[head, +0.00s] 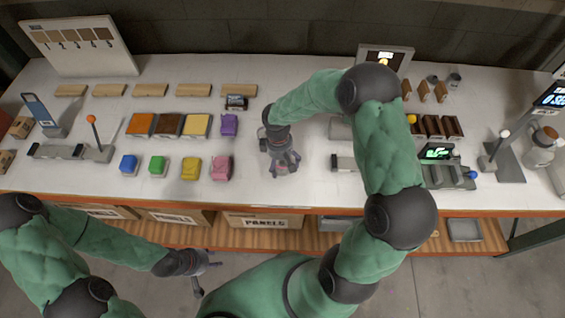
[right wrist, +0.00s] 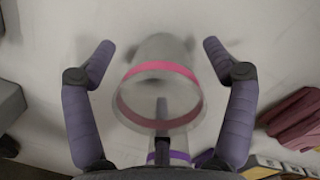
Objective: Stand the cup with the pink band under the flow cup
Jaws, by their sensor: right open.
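The cup with the pink band (right wrist: 160,105) is clear and stands on the white table between the two spread fingers of my right gripper (right wrist: 158,60). I see gaps between the cup and both fingers. In the head view my right gripper (head: 284,162) points down over the cup, which is mostly hidden there. A second clear cup with a purple band (right wrist: 180,156) shows at the bottom of the right wrist view, partly hidden by the gripper. My left gripper (head: 207,273) is empty, in front of the table, with its fingers apart. I cannot make out the flow cup for certain.
A stand with a pale ball (head: 504,133) and a jar (head: 543,143) are far right. My right arm hides part of the table's middle right.

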